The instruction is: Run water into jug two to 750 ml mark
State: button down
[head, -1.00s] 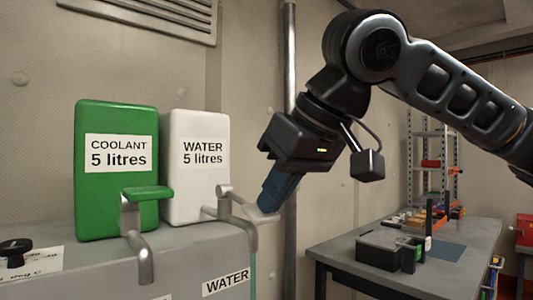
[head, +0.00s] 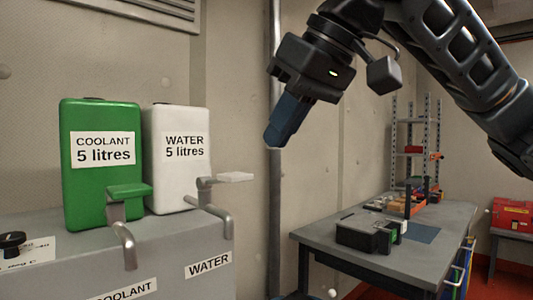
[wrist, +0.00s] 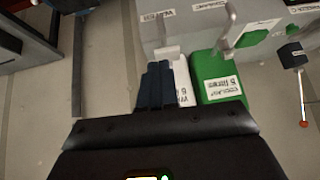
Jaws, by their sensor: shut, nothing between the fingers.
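The white water tank (head: 178,165) stands on a grey cabinet, labelled WATER 5 litres; it also shows in the wrist view (wrist: 182,82). Its tap has a pale lever (head: 235,177) standing out to the right above a grey curved spout (head: 215,216). No water stream shows below the spout. My gripper (head: 278,143) is shut and empty, above and to the right of the lever, apart from it. Its blue fingers show together in the wrist view (wrist: 158,72). No jug can be made out in these views.
The green coolant tank (head: 100,180) with its green-levered tap (head: 128,191) stands left of the water tank. The grey cabinet (head: 185,243) bears WATER and COOLANT labels. A vertical pipe (head: 274,190) runs behind; a workbench (head: 325,228) with equipment stands at right.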

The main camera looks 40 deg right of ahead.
jog(key=v, duration=0.3)
jog(key=shift+s+r, duration=0.1)
jog(key=shift+s, duration=0.05)
dwell(0.6)
